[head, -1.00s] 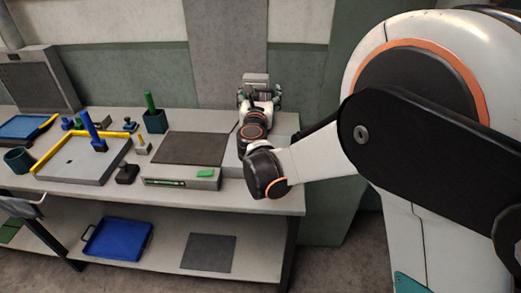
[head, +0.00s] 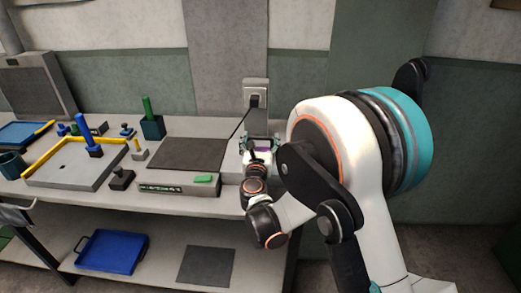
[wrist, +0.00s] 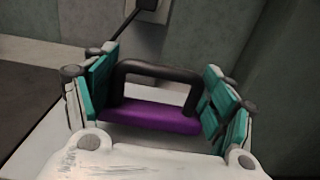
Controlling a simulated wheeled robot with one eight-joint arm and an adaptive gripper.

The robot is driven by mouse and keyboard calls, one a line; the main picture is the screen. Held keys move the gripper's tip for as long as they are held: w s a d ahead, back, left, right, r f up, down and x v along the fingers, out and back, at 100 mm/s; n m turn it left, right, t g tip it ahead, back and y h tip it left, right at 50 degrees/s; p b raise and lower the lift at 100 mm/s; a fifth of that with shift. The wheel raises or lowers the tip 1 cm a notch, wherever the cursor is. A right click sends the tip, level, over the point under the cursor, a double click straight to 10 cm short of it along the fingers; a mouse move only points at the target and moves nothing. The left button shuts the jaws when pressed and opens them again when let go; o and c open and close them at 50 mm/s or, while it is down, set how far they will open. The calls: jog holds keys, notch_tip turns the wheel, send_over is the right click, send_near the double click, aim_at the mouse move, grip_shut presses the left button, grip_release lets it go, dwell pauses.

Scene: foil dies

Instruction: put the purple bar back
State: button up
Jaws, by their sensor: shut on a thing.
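The purple bar (wrist: 150,117) with a black arched handle (wrist: 155,70) is between the teal finger pads of my gripper (wrist: 155,100) in the wrist view. The pads press on its two ends and my gripper is shut on it. In the head view my gripper (head: 259,145) is at the right end of the bench, and only a little purple of the bar (head: 262,150) shows. Whether the bar touches the bench under it cannot be told.
A grey tray with yellow edging (head: 75,165) is farther left. A wall socket (head: 256,95) with a plugged cable is behind my gripper.

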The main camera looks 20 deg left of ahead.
jog(key=shift+f, duration=1.2)
jog(key=shift+f+b, duration=0.15)
jog(key=shift+b, duration=0.25)
jog(key=o, duration=1.3)
